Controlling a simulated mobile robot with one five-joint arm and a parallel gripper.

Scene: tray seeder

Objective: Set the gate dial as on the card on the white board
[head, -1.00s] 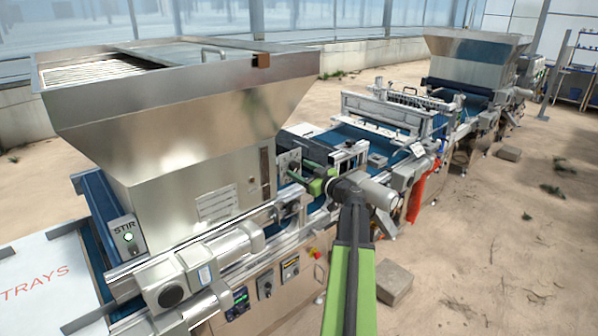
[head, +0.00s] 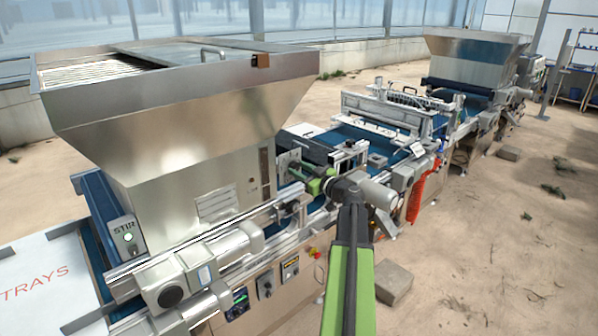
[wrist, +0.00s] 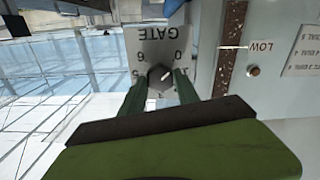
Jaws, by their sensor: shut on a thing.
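The gate dial (wrist: 160,76) is a dark round knob on a pale plate lettered GATE (wrist: 160,45), upside down in the wrist view. Digits ring the knob; 0, 1, 5 and 6 show in part. A light mark shows on the knob, but its exact setting is hard to read. My gripper (wrist: 160,84) has one green finger on each side of the knob and is shut on it. In the head view my gripper (head: 301,173) reaches the side of the near hopper (head: 170,110), and the dial is too small to read. No card on a white board is readable.
Beside the dial are a soil-filled sight strip (wrist: 229,45), a LOW label (wrist: 262,46) and a printed label (wrist: 302,50). A rail and motor (head: 225,250) lie below the hopper. Open sandy floor (head: 490,260) is at right.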

